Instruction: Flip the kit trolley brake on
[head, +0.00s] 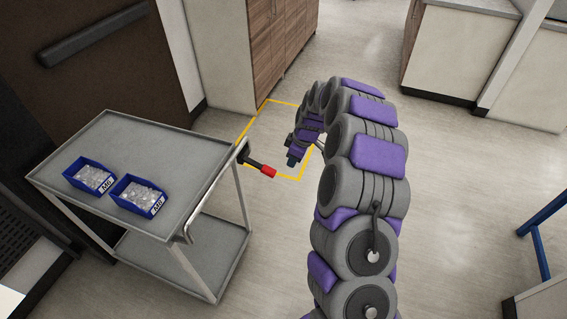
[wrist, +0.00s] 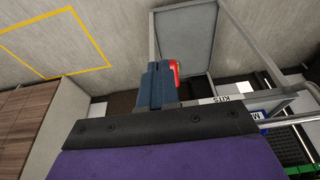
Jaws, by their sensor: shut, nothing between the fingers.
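The kit trolley (head: 150,165) is a grey metal cart at the left of the head view. My gripper (head: 292,158) is shut and empty, just right of the red grip; contact cannot be told. In the wrist view my dark blue fingers (wrist: 155,85) are together, and part of the red grip (wrist: 175,72) shows right beside them, partly hidden. The trolley's frame and its upside-down KITS label (wrist: 214,101) lie behind.
Two blue bins (head: 92,178) (head: 139,197) of small parts sit on the trolley's top. A yellow outline (head: 292,178) marks the floor beyond the lever. Wooden cabinets (head: 275,40) stand behind. A blue rail (head: 540,235) is at the right. Open floor lies right of my arm.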

